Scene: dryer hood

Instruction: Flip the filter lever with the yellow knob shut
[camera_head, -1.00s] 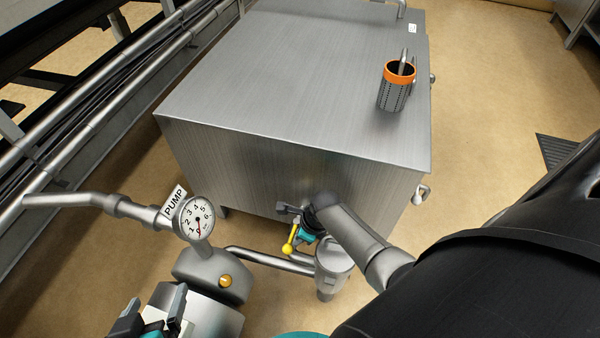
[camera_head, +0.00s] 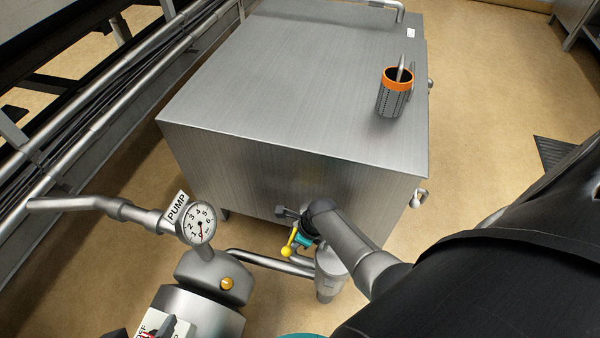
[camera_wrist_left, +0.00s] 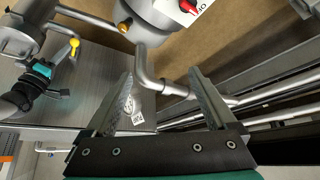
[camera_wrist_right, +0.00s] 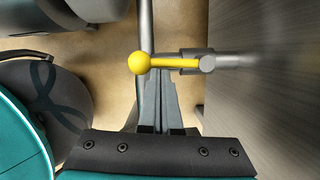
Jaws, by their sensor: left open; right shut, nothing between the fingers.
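The filter lever is a yellow rod with a round yellow knob (camera_head: 287,250); it stands low by the front of the steel cabinet. In the right wrist view the lever (camera_wrist_right: 175,64) lies across the picture from a grey pivot at right, with its knob at left. My right gripper (camera_wrist_right: 158,85) is shut and empty, its fingertips just at the lever's near side; I cannot tell whether they touch. My left gripper (camera_wrist_left: 165,95) is open and empty in the left wrist view, away from the lever. The head view shows hardly any of it.
A steel cabinet (camera_head: 290,100) fills the middle, with an orange-rimmed cup (camera_head: 396,92) on top. A pump (camera_head: 205,278) with a dial gauge (camera_head: 199,223) stands at lower left. A grey canister (camera_head: 330,272) and pipes sit beside the lever.

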